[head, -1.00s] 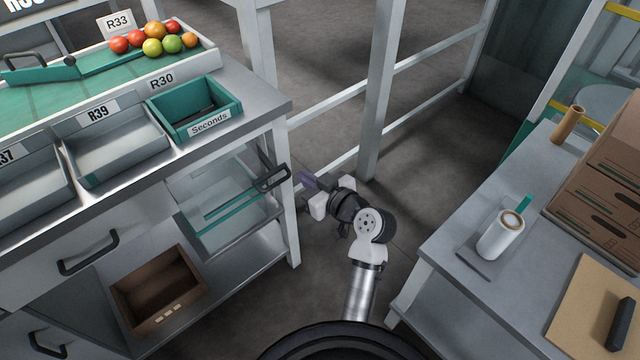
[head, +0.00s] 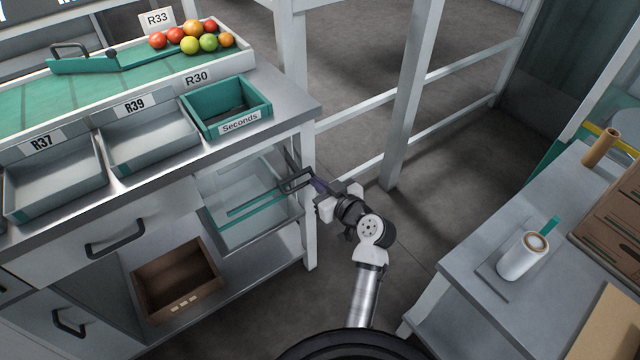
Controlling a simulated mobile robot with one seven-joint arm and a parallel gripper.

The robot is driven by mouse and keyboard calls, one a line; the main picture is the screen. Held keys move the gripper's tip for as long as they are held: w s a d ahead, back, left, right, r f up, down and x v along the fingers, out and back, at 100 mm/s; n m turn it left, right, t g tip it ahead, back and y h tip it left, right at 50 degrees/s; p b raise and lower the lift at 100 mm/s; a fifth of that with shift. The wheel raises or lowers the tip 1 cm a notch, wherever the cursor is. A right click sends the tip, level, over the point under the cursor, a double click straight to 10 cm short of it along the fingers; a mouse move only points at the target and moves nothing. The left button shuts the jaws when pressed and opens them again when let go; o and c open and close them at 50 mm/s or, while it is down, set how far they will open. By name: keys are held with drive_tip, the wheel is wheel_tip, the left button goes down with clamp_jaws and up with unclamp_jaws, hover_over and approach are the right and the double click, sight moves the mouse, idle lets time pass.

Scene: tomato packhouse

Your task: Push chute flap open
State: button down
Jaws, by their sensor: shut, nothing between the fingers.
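My gripper (head: 318,187) is shut and empty, just right of the handle by the bench's right leg. Its purple-tinted fingertips are partly hidden, and I cannot tell whether they touch the handle. On the belt above, a green hinged arm (head: 85,63) with a dark handle lies across the left part.
Grey trays line the bench beside the green Seconds tray (head: 227,106). Tomatoes (head: 191,44) sit behind it. A brown crate (head: 176,281) stands on the lower shelf. A white post (head: 408,95) and rails stand behind my arm. A packing table (head: 470,275) stands to the right.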

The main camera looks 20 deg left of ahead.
wheel_tip(320, 180, down, 7)
drive_tip(key=w+a+b, duration=0.2)
drive_tip(key=b, duration=0.4)
drive_tip(key=shift+a+b, duration=0.2)
drive_tip(key=shift+b, duration=0.1)
drive_tip(key=shift+s+r, duration=0.1)
drive_tip(key=shift+r, duration=0.1)
